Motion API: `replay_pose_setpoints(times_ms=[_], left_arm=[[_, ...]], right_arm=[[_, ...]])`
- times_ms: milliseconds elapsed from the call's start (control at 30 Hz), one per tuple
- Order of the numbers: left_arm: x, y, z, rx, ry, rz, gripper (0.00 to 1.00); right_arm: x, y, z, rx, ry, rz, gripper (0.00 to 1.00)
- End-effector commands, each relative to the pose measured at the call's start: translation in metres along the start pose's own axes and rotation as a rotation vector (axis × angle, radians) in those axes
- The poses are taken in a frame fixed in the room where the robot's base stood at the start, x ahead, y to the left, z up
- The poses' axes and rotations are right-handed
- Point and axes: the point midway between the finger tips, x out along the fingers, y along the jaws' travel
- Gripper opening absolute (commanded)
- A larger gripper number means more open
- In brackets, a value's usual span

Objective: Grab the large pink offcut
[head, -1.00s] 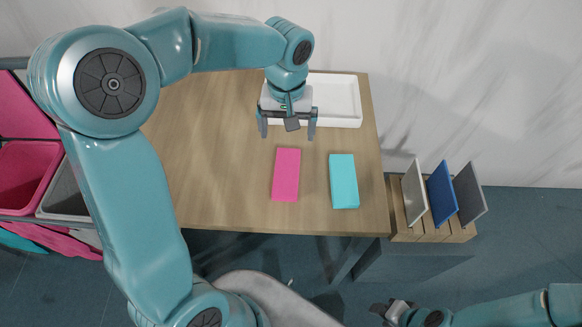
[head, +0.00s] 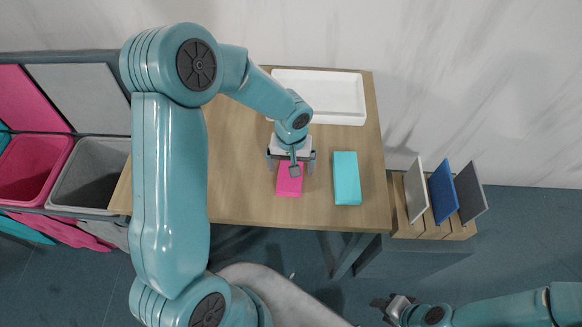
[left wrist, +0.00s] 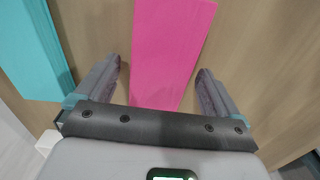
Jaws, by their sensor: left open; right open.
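The pink offcut (head: 289,188) is a flat, long block lying on the wooden table. My left gripper (head: 291,165) is above its far end, which it partly hides in the head view. In the left wrist view the pink offcut (left wrist: 168,45) runs between the two spread fingers of the left gripper (left wrist: 160,72), with a gap on each side. The left gripper is open and holds nothing. My right gripper (head: 379,306) is open and empty, low at the right, away from the table.
A turquoise block (head: 346,180) lies to the right of the pink one; it also shows in the left wrist view (left wrist: 32,50). A white tray (head: 335,92) is at the table's back. Wooden rack (head: 437,231) with upright panels stands right; pink (head: 28,170) and grey (head: 90,178) bins stand left.

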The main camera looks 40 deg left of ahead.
Motion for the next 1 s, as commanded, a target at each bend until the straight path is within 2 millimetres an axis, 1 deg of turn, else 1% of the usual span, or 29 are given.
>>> replay_pose_setpoints(times_ms=[167,267,300,367,633,767,867,967,1000], left_arm=[[0.000,0.000,0.000,0.000,0.001,0.000,0.96],[0.000,0.000,0.000,0.000,0.001,0.000,0.66],[0.000,0.000,0.000,0.000,0.000,0.000,0.53],[0.000,0.000,0.000,0.000,0.000,0.000,0.34],[-0.001,0.000,0.000,0.000,0.001,0.000,0.33],[-0.007,0.000,-0.001,-0.002,0.003,0.001,0.33],[-0.019,0.000,-0.001,-0.001,0.005,0.001,0.33],[-0.039,0.000,-0.001,-0.001,0.007,0.002,0.33],[-0.049,0.000,-0.002,-0.002,0.008,0.002,0.33]], right_arm=[[0.000,0.000,0.000,0.000,0.000,0.000,0.43],[0.000,0.000,0.000,0.000,0.000,0.000,0.43],[0.000,0.000,0.000,0.000,0.000,0.000,0.43],[0.000,0.000,0.000,0.000,0.000,0.000,0.43],[0.000,0.000,0.000,0.000,0.000,0.000,0.43],[0.001,0.000,0.000,0.000,0.000,0.000,0.43],[0.001,0.001,0.000,0.000,0.000,0.000,0.43],[0.003,0.001,0.000,0.000,0.000,0.000,0.43],[0.004,0.001,0.000,0.000,0.000,0.000,0.43]])
